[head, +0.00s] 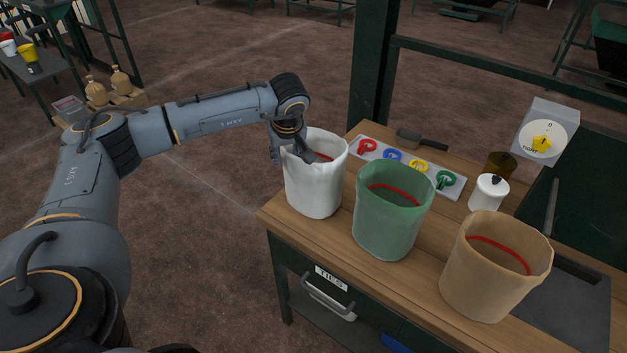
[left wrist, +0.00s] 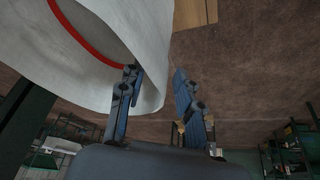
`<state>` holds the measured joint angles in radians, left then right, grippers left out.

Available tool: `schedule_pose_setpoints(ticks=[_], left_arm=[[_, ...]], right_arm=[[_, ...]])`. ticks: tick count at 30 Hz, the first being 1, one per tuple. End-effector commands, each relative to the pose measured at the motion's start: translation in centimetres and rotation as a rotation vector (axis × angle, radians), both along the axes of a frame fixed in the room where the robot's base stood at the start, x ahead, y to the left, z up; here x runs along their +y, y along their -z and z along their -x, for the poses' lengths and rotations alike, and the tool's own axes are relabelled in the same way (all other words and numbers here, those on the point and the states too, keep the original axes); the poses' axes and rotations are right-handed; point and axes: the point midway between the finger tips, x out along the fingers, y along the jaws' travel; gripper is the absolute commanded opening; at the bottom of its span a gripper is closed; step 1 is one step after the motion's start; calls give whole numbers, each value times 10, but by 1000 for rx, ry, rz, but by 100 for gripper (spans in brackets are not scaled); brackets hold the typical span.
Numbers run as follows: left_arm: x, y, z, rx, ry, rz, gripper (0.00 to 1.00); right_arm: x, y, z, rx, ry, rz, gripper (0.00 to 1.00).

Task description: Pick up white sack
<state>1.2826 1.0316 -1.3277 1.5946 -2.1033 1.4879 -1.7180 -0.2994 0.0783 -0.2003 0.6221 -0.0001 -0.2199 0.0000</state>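The white sack (head: 316,187) stands upright and open-topped at the left end of the wooden bench, with a red line inside. My left gripper (head: 290,154) is at its left rim, coming from above. In the left wrist view the gripper (left wrist: 156,88) is open, with a wide gap between its fingers. One finger overlaps the inner side of the white sack (left wrist: 145,35); the other is outside, apart from the wall. The sack's edge lies between them, and I see no firm grip. My right gripper is not in view.
A green sack (head: 390,222) stands close right of the white one, and a tan sack (head: 487,280) farther right. A dark green post (head: 372,65) rises behind the bench.

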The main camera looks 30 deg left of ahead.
Motion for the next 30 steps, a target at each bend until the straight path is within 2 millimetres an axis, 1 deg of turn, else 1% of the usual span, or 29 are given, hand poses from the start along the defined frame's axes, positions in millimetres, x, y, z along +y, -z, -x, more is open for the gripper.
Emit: schedule_pose_setpoints(ticks=[3,9,10,11,12,14,15,26,30], left_arm=[[2,7,-2,1,2,0,34],[2,8,-2,1,2,0,34],[2,8,-2,1,2,0,30],[2,8,-2,1,2,0,24],[2,8,-2,0,1,1,16],[2,8,-2,0,1,1,4],[1,8,-2,0,1,1,0],[2,7,-2,0,1,0,0],[1,0,-3,-3,2,2,0]], right_arm=[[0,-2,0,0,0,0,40],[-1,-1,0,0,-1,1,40],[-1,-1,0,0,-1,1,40],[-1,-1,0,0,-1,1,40],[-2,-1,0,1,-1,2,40],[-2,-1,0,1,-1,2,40],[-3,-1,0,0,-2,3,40],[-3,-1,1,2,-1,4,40],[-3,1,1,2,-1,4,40]])
